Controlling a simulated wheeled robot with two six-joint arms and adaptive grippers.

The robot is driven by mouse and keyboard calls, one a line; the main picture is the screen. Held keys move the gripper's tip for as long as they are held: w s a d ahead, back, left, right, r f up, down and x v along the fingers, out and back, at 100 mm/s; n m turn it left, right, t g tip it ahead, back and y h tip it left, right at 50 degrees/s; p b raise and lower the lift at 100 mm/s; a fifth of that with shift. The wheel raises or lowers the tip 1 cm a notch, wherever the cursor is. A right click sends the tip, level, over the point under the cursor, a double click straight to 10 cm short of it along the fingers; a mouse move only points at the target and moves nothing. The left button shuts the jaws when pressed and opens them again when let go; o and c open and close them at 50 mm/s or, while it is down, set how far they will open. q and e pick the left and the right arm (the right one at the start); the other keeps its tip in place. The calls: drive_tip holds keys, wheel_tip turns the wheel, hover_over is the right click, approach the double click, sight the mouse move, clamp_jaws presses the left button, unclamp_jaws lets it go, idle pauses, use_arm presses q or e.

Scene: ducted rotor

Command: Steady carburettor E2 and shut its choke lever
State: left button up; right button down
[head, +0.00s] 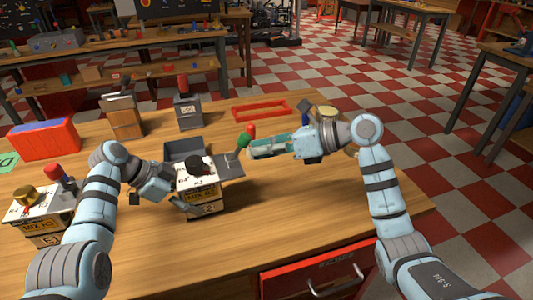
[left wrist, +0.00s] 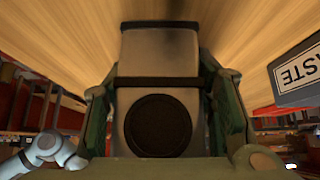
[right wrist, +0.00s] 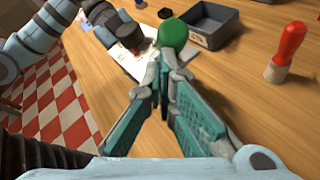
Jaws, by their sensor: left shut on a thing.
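The carburettor (head: 202,207) is a boxy body with a yellow label, white marked top and black cap, standing on the bench. Its tag is too small to read surely as E2. My left gripper (head: 172,192) is shut on its side. The left wrist view shows the green fingers on both sides of a grey body (left wrist: 160,70) with a dark round disc.
A grey tray (head: 184,149) lies behind the carburettor. A red-handled tool (right wrist: 288,45) stands nearby. Another carburettor (head: 40,220) stands at left, near a red bin (head: 45,143). A red frame (head: 261,110) lies at the back. The bench's front right is clear.

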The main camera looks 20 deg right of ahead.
drive_tip(key=shift+s+a+r, duration=0.1)
drive_tip(key=shift+a+r, duration=0.6)
drive_tip(key=shift+a, duration=0.2)
drive_tip(key=shift+a+r, duration=0.65)
drive_tip(key=shift+a, duration=0.25)
idle(0.9)
